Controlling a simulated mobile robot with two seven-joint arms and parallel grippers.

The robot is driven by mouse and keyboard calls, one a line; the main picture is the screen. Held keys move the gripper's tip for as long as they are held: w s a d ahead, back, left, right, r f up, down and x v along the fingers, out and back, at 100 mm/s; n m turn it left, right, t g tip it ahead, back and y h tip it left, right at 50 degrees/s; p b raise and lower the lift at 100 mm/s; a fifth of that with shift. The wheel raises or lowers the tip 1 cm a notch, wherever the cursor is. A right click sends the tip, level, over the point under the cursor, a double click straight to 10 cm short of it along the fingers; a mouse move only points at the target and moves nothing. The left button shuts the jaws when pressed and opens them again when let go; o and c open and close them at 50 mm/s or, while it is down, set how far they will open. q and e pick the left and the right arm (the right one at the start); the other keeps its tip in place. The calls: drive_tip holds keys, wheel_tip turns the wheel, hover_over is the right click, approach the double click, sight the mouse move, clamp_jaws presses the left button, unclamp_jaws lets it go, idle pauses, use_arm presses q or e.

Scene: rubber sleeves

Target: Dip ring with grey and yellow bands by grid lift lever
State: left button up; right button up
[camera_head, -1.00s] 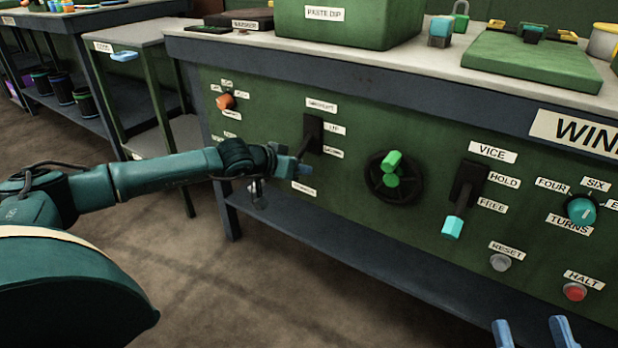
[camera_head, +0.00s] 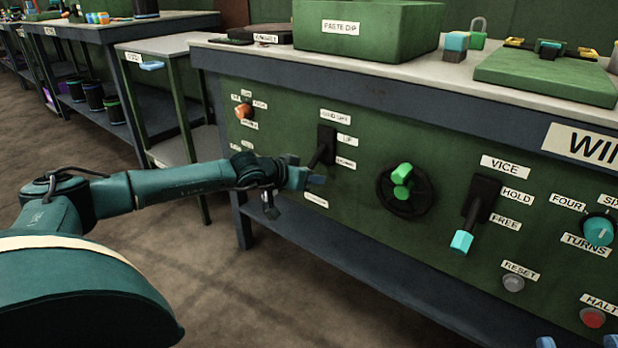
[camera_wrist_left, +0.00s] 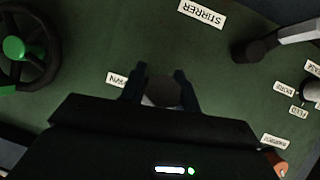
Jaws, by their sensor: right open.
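The grid lift lever (camera_head: 325,146) is a dark lever on the green panel, its handle tilted toward the lower label. My left gripper (camera_head: 308,179) is at its handle end. In the left wrist view its fingers (camera_wrist_left: 160,88) stand on both sides of the handle's dark round end (camera_wrist_left: 163,93), seemingly closed on it. The green box labelled PASTE DIP (camera_head: 365,25) stands on the bench above. My right gripper (camera_head: 578,344) shows only two blue fingertips, apart, at the bottom edge. I cannot make out a ring with grey and yellow bands.
A handwheel with a green knob (camera_head: 403,182) is right of the lever, then the cyan-tipped vice lever (camera_head: 462,241). An orange knob (camera_head: 244,111) is upper left. Another lever (camera_wrist_left: 262,46) is near the hand in the wrist view. A green fixture (camera_head: 545,75) stands on the bench.

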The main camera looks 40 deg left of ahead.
use_arm(q)
drive_tip(key=o, duration=0.4)
drive_tip(key=shift+s+a+r, duration=0.1)
drive_tip(key=shift+s+r, duration=0.1)
drive_tip(key=shift+s, duration=0.1)
drive_tip(key=v, duration=1.2)
use_arm(e)
drive_tip(key=shift+f, duration=0.15)
use_arm(q)
drive_tip(key=shift+s, duration=0.15)
use_arm(e)
drive_tip(key=shift+f+m, duration=0.15)
drive_tip(key=shift+m, duration=0.15)
